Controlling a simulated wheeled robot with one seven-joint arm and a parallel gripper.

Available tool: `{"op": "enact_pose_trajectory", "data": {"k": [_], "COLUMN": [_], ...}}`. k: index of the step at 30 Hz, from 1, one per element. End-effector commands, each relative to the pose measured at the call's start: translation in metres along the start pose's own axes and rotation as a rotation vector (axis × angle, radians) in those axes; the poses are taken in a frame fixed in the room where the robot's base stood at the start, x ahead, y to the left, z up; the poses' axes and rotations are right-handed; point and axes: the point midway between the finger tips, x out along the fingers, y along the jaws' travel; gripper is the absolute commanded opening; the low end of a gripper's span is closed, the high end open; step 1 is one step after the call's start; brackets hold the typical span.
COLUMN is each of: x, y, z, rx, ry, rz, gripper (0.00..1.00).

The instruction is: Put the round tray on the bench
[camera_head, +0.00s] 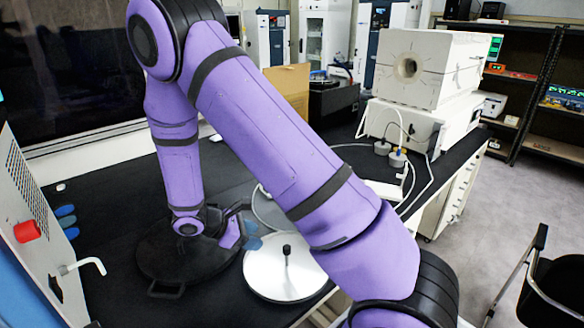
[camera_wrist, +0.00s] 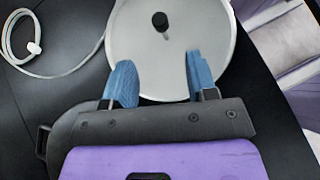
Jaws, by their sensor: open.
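A round silver tray (camera_head: 285,278) with an upright black knob at its centre lies flat at the front edge of the black bench (camera_head: 100,200). It also fills the top middle of the wrist view (camera_wrist: 135,40). My gripper (camera_head: 250,235) is at the left side of the tray in the head view. In the wrist view my gripper (camera_wrist: 161,82) has its two blue fingertips wide apart with nothing between them but the tray's near rim below. I cannot tell whether the fingers touch the tray. My arm hides part of the tray's right side.
A grey disc (camera_head: 268,208) is partly hidden behind my arm. A chair (camera_head: 550,290) is at the right.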

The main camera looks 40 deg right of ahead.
Motion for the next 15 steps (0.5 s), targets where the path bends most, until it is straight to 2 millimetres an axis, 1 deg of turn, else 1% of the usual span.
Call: {"op": "enact_pose_trajectory", "data": {"k": [1, 8, 15], "x": [-0.009, -0.05, -0.084], "y": [0.001, -0.005, -0.022], "z": [0.012, 0.071, 0.132], "rx": [0.04, 0.245, 0.453], "ry": [0.03, 0.186, 0.354], "rz": [-0.008, -0.066, -0.126], "gripper": [0.53, 0.53, 0.53]}}
